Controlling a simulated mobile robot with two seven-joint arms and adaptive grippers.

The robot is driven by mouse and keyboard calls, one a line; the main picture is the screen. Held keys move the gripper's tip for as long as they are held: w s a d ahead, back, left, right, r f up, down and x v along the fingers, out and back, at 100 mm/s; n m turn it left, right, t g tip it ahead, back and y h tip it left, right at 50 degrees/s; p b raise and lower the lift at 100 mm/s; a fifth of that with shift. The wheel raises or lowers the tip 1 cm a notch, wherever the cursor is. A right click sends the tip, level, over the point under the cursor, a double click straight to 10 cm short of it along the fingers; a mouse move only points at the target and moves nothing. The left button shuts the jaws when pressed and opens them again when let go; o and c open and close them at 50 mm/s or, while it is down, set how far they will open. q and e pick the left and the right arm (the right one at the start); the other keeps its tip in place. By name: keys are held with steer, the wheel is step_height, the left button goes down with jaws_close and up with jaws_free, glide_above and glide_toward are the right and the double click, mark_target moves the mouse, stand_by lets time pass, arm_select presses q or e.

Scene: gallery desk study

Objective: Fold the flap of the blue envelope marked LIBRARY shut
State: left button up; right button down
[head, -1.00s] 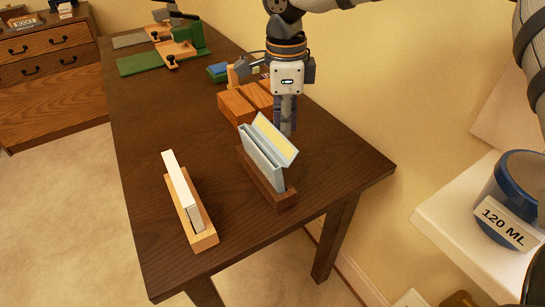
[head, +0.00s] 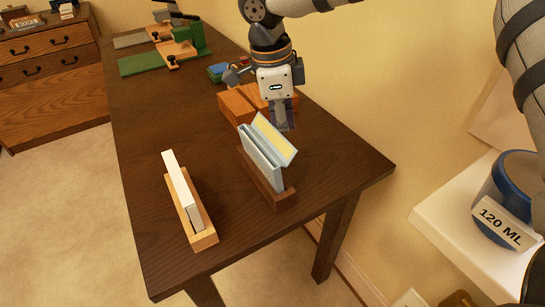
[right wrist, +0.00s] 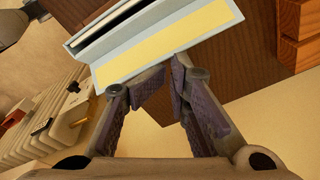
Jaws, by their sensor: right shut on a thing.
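The blue envelope (head: 259,160) stands upright in a dark brown wooden holder (head: 277,198) on the desk. Its flap (head: 275,139), with a yellow strip, is open and slants up to the right. No LIBRARY marking can be read from here. My right gripper (head: 284,122) is behind the flap, its fingertips partly hidden there. In the right wrist view, the fingers (right wrist: 168,75) come together at the edge of the flap (right wrist: 165,40) and are shut on it. My left gripper is not in view.
A white envelope (head: 181,180) stands in a light wooden holder (head: 202,237) to the left. Orange-brown wooden blocks (head: 238,106) lie behind the blue envelope. Green devices (head: 140,63) stand at the far end. The desk's left middle (head: 160,115) is clear.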

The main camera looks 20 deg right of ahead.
mark_target(261, 143)
steer(key=a, duration=0.2)
steer(key=a+f+y, duration=0.1)
steer(key=a, duration=0.1)
steer(key=a+y, duration=0.1)
steer(key=a, duration=0.1)
steer(key=shift+s+f, duration=0.15)
steer(key=shift+s, duration=0.1)
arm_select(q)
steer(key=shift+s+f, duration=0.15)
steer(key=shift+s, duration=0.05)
arm_select(e)
steer(key=shift+a, duration=0.1)
steer(key=shift+s, duration=0.1)
steer(key=shift+w+d, duration=0.25)
steer(key=shift+w, duration=0.15)
steer(key=shift+d+r, duration=0.25)
steer(key=shift+d, duration=0.2)
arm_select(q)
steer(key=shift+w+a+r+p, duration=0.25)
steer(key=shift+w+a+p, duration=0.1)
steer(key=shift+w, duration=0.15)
arm_select(e)
steer(key=shift+d+f, duration=0.1)
steer(key=shift+d, duration=0.9)
